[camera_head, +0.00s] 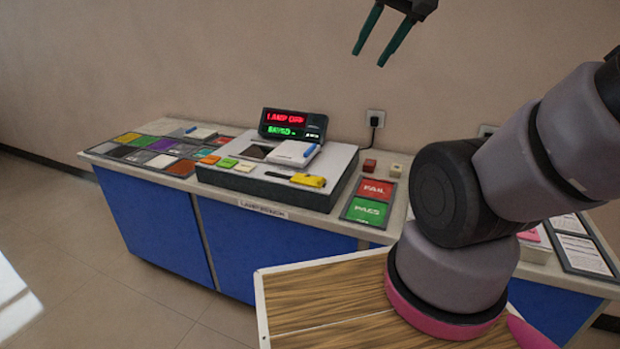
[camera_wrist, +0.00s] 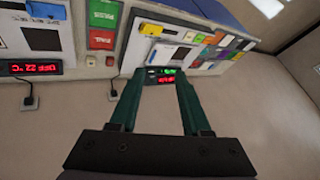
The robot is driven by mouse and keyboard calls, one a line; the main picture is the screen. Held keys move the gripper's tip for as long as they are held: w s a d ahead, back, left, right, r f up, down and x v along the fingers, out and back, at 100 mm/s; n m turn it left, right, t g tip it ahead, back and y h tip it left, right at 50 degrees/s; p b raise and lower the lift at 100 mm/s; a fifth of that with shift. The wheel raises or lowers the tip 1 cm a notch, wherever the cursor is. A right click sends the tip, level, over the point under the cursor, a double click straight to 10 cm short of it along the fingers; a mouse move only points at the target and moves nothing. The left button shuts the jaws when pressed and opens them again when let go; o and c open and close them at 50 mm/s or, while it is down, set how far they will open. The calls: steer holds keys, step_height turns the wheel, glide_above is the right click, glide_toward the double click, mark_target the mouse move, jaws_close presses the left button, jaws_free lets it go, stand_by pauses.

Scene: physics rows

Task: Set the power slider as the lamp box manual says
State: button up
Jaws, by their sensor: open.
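The manual cannot be told for certain; framed printed sheets (camera_head: 585,253) lie at the far right, too small to read. My gripper (camera_head: 373,58) is open and empty, high above the bench by the wall. In the wrist view its fingers (camera_wrist: 158,100) stand wide apart.
Red FAIL (camera_head: 375,190) and green PASS (camera_head: 366,211) plates lie right of the box. Small red (camera_head: 369,166) and cream (camera_head: 395,170) blocks stand behind. Coloured tiles (camera_head: 160,160) fill the left. A plug (camera_head: 375,120) is on the wall.

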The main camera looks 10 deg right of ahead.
steer(key=w+f+m+g, duration=0.15)
steer(key=w+f, duration=0.25)
steer(key=w, duration=0.6)
steer(key=m+g+h, duration=0.1)
steer(key=g+h, duration=0.1)
steer(key=g, duration=0.3)
glide_above(320, 178)
step_height(320, 178, down, 25)
step_height(320, 178, down, 11)
steer(key=shift+f, duration=0.15)
jaws_close()
